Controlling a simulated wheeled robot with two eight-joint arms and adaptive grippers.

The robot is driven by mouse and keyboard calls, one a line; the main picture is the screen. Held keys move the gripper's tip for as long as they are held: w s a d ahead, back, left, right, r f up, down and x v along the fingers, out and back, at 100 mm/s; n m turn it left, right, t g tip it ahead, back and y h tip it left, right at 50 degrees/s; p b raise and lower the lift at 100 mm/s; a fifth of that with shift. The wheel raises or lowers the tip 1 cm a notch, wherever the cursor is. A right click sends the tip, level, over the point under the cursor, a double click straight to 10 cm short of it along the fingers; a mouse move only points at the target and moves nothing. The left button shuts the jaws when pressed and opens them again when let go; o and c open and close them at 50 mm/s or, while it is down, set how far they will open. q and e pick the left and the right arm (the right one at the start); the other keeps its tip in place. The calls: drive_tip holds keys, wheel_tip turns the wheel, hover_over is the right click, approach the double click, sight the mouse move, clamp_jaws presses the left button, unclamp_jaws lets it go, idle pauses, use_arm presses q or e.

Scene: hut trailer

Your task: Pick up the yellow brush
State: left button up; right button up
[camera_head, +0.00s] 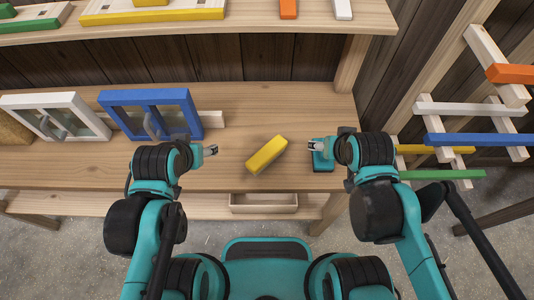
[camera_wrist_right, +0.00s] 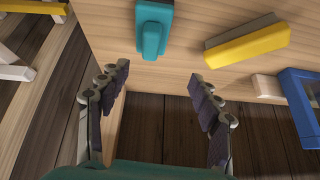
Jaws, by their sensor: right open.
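The yellow brush (camera_head: 267,156) lies at a slant on the wooden table, between my two grippers. It has a yellow top and a paler underside. In the right wrist view the brush (camera_wrist_right: 247,45) is ahead and to the right of the fingers. My right gripper (camera_head: 315,146) is to the right of the brush, apart from it, near a teal object. In its wrist view the right gripper (camera_wrist_right: 160,78) is open with nothing between its fingers. My left gripper (camera_head: 211,150) is to the left of the brush, apart from it; its finger opening is too small to judge.
The teal object (camera_head: 322,163) is partly hidden by my right gripper. A blue-framed window (camera_head: 193,112) and a white-framed one (camera_head: 103,127) stand at the left. An open drawer (camera_head: 263,209) is below the table edge. Coloured bars (camera_head: 480,139) are at the right.

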drive_tip(key=w+a+m+g+p, duration=0.3)
drive_tip(key=w+a, duration=0.1)
drive_tip(key=a, duration=0.3)
drive_tip(key=m+g+p, duration=0.3)
drive_tip(key=m, duration=0.2)
hover_over(267, 152)
drive_tip(key=f, duration=0.1)
drive_tip(key=d+f, duration=0.1)
drive_tip(key=f, duration=0.1)
drive_tip(key=shift+a+f, duration=0.25)
drive_tip(key=shift+f, duration=0.1)
drive_tip(key=f+b, duration=0.1)
drive_tip(key=f, duration=0.1)
drive_tip(key=f+b, duration=0.1)
drive_tip(key=f, duration=0.2)
drive_tip(key=f+b, duration=0.1)
drive_tip(key=f, duration=0.1)
drive_tip(key=shift+w+a+f, duration=0.1)
drive_tip(key=shift+a+f, duration=0.2)
drive_tip(key=shift+f, duration=0.05)
drive_tip(key=c, duration=1.4)
